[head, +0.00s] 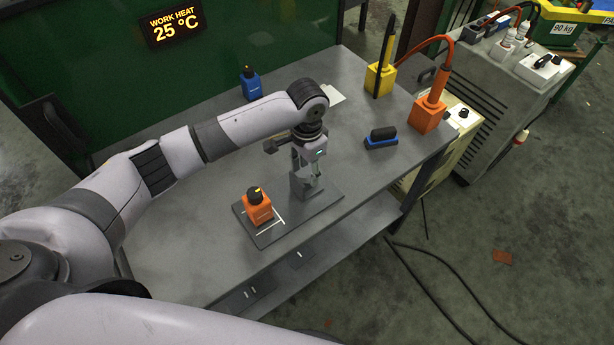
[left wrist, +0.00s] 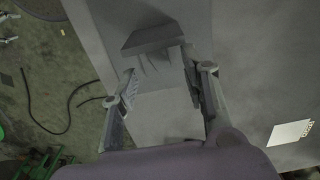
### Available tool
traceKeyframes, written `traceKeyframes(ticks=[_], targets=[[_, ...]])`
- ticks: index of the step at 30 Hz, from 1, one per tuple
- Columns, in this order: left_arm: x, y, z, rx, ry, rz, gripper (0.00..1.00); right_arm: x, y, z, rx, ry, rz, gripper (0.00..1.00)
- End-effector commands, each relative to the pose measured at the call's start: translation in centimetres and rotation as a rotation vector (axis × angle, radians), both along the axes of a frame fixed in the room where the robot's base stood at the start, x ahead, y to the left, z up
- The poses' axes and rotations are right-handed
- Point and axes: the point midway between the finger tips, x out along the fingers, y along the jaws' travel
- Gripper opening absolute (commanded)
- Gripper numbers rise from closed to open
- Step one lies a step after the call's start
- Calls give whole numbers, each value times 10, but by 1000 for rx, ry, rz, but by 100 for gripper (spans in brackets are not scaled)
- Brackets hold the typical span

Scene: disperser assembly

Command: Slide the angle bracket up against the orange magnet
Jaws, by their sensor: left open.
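The orange magnet (head: 257,209), with a black knob on top, stands on a dark plate (head: 326,202) beside white marked lines. The grey angle bracket (head: 301,184) stands at the plate's far right part, apart from the magnet. My left gripper (head: 314,178) points down at the bracket and partly hides it. In the left wrist view, the fingers of the left gripper (left wrist: 160,84) are spread, and the bracket (left wrist: 152,38) shows just beyond their tips. Contact cannot be told. The magnet is not visible there. My right gripper is out of view.
A blue magnet (head: 251,84) stands at the back of the table. A yellow holder (head: 379,79), an orange holder with a cable (head: 427,113) and a blue-black brush-like block (head: 381,138) stand to the right. The table's left front is clear.

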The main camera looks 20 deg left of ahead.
Motion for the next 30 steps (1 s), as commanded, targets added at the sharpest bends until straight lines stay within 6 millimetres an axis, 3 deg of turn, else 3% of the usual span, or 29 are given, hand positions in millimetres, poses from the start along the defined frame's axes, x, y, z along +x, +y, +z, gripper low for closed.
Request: traceKeyframes(ticks=[3, 9, 20, 30], targets=[[-1, 0, -20, 3, 2, 0, 42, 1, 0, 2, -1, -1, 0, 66], [0, 0, -40, 1, 2, 0, 42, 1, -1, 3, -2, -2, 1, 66], [0, 0, -45, 1, -1, -1, 42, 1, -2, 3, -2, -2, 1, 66], [0, 0, -44, 1, -1, 0, 20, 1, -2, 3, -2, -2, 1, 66]])
